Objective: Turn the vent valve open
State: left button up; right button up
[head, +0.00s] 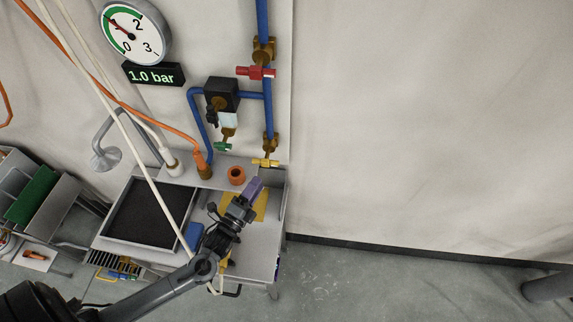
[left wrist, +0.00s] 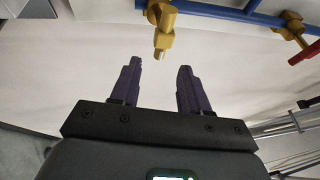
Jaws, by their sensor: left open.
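A yellow-handled valve (head: 266,162) sits at the lower end of the vertical blue pipe. A red-handled valve (head: 256,72) is higher on that pipe, and a small green handle (head: 223,146) is to the left, under a black-topped unit. No label shows which one is the vent valve. My left gripper (head: 253,186), with purple fingers, is just below the yellow handle, open and empty. In the left wrist view its fingers (left wrist: 158,82) are apart, and a yellow valve (left wrist: 162,30) lies beyond the tips, not touched. My right gripper is not in view.
A round gauge (head: 133,32) hangs above a display (head: 154,75) reading 1.0 bar. An orange-brown ring (head: 236,175) stands on the bench ledge. A dark tray (head: 108,240) and hanging hoses are to the left. The wall on the right is clear.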

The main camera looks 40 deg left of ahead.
aim_at(266, 162)
pick_arm(q)
jog(key=w+a+r+p, duration=0.1)
jog(key=w+r+p, duration=0.1)
jog(key=w, duration=0.8)
jog(key=shift+w+a, duration=0.25)
jog(key=shift+w, duration=0.1)
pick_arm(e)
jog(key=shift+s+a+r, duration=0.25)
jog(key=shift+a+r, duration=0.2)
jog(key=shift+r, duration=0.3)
pick_arm(q)
grip_shut()
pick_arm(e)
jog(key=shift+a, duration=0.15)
